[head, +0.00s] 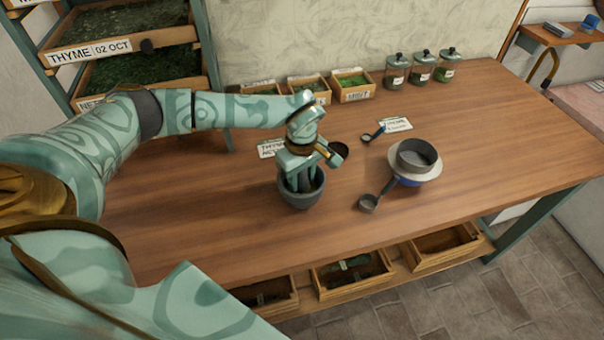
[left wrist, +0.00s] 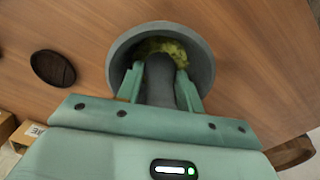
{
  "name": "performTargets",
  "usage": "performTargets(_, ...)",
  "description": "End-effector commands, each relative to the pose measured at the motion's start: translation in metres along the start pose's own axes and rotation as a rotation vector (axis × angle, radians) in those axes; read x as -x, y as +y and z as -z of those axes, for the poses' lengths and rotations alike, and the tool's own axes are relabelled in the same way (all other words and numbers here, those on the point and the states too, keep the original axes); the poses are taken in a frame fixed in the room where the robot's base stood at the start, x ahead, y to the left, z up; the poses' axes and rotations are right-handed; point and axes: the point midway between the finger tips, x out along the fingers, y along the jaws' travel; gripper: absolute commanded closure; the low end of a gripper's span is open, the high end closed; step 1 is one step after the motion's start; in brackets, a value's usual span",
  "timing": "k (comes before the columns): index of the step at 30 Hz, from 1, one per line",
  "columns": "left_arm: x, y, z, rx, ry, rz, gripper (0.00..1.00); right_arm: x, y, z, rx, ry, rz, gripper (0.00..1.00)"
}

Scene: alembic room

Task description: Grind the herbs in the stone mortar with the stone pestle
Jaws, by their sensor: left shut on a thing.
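The grey stone mortar (head: 302,196) stands upright on the wooden table, and it also shows in the left wrist view (left wrist: 203,62). Green herbs (left wrist: 172,48) lie inside it. My left gripper (head: 301,174) points down over the mortar, its fingers at the mouth. My right gripper is not in view.
Wooden herb boxes (head: 354,94) and lidded jars (head: 396,76) line the back. The front of the table is clear.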

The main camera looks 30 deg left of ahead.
Motion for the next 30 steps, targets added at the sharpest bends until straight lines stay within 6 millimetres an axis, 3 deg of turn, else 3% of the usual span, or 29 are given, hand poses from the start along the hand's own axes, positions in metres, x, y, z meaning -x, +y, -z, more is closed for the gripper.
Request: performTargets(30, -0.0074, 0.0001, 0.0, 0.0, 0.0, 0.0, 1.0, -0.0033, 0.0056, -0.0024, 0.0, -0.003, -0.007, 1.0)
